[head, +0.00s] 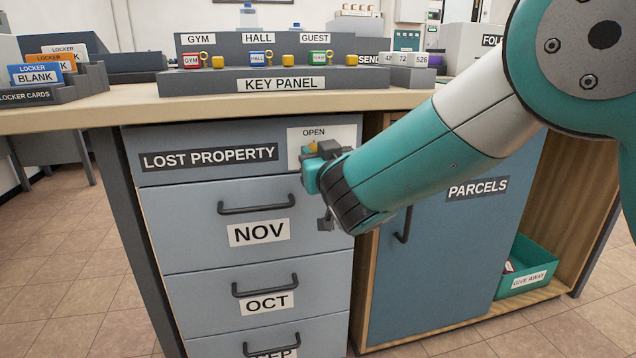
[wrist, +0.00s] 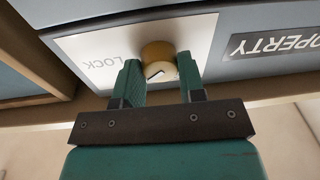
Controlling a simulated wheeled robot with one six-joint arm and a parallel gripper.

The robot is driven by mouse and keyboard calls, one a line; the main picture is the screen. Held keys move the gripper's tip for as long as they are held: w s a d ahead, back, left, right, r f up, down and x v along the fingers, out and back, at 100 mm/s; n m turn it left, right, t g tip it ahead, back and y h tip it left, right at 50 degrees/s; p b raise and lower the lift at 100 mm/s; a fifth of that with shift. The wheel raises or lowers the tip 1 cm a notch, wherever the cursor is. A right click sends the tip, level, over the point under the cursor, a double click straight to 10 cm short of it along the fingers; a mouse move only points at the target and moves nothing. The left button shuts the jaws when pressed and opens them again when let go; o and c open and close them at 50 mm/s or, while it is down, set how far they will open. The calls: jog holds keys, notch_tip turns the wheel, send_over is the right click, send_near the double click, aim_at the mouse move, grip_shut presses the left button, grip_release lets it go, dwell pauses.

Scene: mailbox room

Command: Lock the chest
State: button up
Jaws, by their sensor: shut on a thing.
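The chest of drawers (head: 200,205) stands under the counter, with a LOST PROPERTY label (head: 209,158) on its top panel. A pale plate (head: 312,133) at that panel's right end reads OPEN in the head view. In the wrist view, seen upside down, the plate (wrist: 90,62) shows LOCK. A round yellow knob (wrist: 158,56) sits on the plate, with a dark pointer mark on its face; I cannot tell which word it points to. My gripper (wrist: 159,76) has its green fingers shut on the knob, one on each side. In the head view my gripper (head: 318,170) partly hides the knob and plate.
NOV (head: 259,232) and OCT (head: 270,302) drawers look closed. A blue PARCELS door (head: 450,240) stands at the right, with a green GIVE AWAY bin (head: 525,268) beside it. The key panel (head: 280,84) and locker card tray (head: 55,92) are on the counter above.

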jog(key=m+b, duration=0.4)
jog(key=b, duration=0.1)
jog(key=m+h+b, duration=0.1)
jog(key=m+b, duration=0.3)
jog(key=b, duration=0.1)
jog(key=shift+t+b, duration=0.35)
jog(key=shift+t, duration=0.05)
jog(key=shift+m, duration=0.4)
jog(key=o, duration=0.9)
jog(key=v, duration=1.7)
jog(key=shift+s, duration=0.2)
